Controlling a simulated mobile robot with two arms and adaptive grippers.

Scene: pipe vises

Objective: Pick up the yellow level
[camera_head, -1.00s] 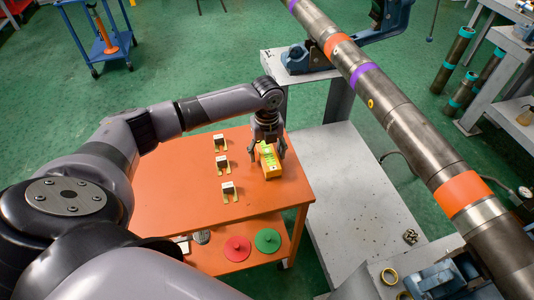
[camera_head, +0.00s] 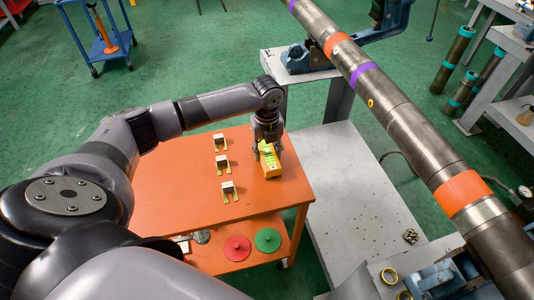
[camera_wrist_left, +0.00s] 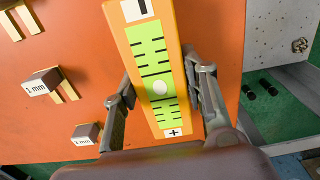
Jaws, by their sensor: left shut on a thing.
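The yellow level (camera_head: 269,160) is on the orange table (camera_head: 170,180), near its right edge. In the left wrist view the level (camera_wrist_left: 160,50) shows a green face with black lines, a round bubble, and plus and minus marks. My left gripper (camera_head: 267,147) points down over the level with a finger on each side of it. In the left wrist view the left gripper (camera_wrist_left: 160,95) is shut on the level. Whether the level touches the table or is slightly raised, I cannot tell. My right gripper is not in view.
Several small white blocks with yellow prongs (camera_head: 228,188) stand left of the level; two in the wrist view read "1 mm". Red (camera_head: 237,248) and green (camera_head: 268,240) discs lie on the lower shelf. A large pipe (camera_head: 400,110) crosses at the right.

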